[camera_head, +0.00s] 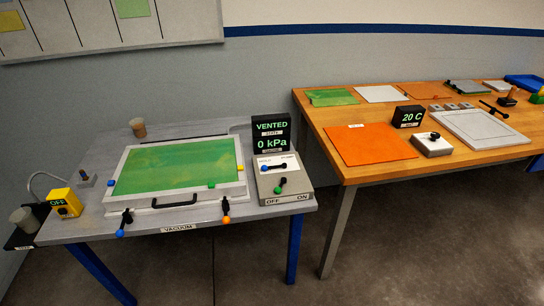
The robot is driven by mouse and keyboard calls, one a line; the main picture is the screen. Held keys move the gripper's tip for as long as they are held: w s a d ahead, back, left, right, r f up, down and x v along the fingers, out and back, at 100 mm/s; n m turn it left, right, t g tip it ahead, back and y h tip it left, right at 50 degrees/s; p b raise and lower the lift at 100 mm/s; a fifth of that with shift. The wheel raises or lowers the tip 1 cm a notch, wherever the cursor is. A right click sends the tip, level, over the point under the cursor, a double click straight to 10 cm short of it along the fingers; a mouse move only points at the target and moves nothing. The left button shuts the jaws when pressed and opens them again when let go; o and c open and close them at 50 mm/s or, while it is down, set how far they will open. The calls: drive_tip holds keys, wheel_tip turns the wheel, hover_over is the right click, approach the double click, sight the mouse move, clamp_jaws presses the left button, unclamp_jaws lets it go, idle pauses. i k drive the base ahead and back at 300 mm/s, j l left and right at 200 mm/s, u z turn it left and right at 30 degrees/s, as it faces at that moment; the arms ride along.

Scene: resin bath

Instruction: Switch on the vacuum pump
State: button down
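A grey control box (281,179) stands at the right end of the grey table labelled VACUUM. My gripper is not in view.
A shallow tray (245,184) with a green sheet, a front handle and blue and orange knobbed clamps fills the table's middle. A brown cup (138,128) stands behind it. A wooden table (343,168) with sheets and a 20 C display stands right, beyond a floor gap.

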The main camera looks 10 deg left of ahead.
sight(278, 189)
drive_tip(key=i+u, duration=0.2)
drive_tip(key=i, duration=0.25)
drive_tip(key=i+l+u, duration=0.2)
drive_tip(key=i, duration=0.2)
drive_tip(key=i+l+u, duration=0.2)
drive_tip(key=i, duration=0.25)
